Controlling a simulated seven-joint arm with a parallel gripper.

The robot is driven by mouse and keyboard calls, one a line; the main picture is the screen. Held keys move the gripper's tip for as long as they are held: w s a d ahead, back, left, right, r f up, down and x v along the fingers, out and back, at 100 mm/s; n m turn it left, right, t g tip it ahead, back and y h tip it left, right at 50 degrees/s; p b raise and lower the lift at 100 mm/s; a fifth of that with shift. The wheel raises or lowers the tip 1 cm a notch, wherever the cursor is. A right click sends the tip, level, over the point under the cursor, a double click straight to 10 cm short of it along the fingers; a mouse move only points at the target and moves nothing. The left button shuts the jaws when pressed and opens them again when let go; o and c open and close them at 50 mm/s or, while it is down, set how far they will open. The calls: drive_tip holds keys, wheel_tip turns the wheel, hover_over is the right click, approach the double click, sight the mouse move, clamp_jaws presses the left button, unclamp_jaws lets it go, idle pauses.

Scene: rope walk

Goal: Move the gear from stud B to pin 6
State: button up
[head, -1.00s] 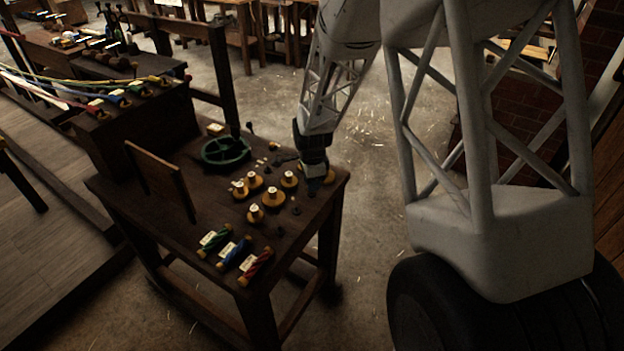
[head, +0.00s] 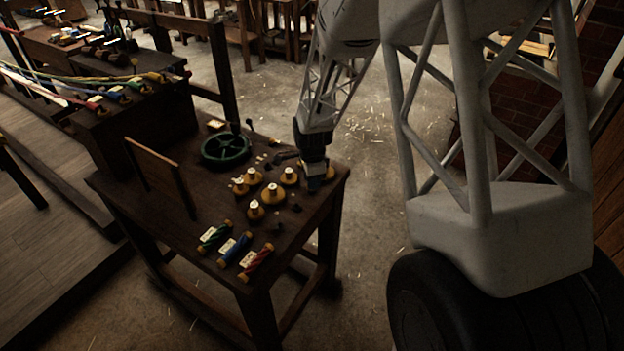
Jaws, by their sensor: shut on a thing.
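My gripper (head: 314,184) is low over the right side of the dark wooden table, fingers pointing down. It is shut on a yellow gear (head: 328,173), which shows only partly beside the fingers. Whether the gear sits on a stud or is lifted is too small to tell. Several other yellow gears with pale tops stand to the left, among them one close by (head: 289,177), a larger one (head: 273,197) and one nearer the front (head: 256,212). The labels for stud B and pin 6 cannot be read.
An upright wooden board (head: 158,177) stands on the left. Green, blue and red spools (head: 256,263) lie along the front. Small dark pieces (head: 278,225) sit between spools and gears.

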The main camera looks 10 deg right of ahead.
drive_tip(key=shift+f, duration=0.45)
idle(0.6)
drive_tip(key=o, duration=0.9)
drive_tip(key=shift+r, duration=4)
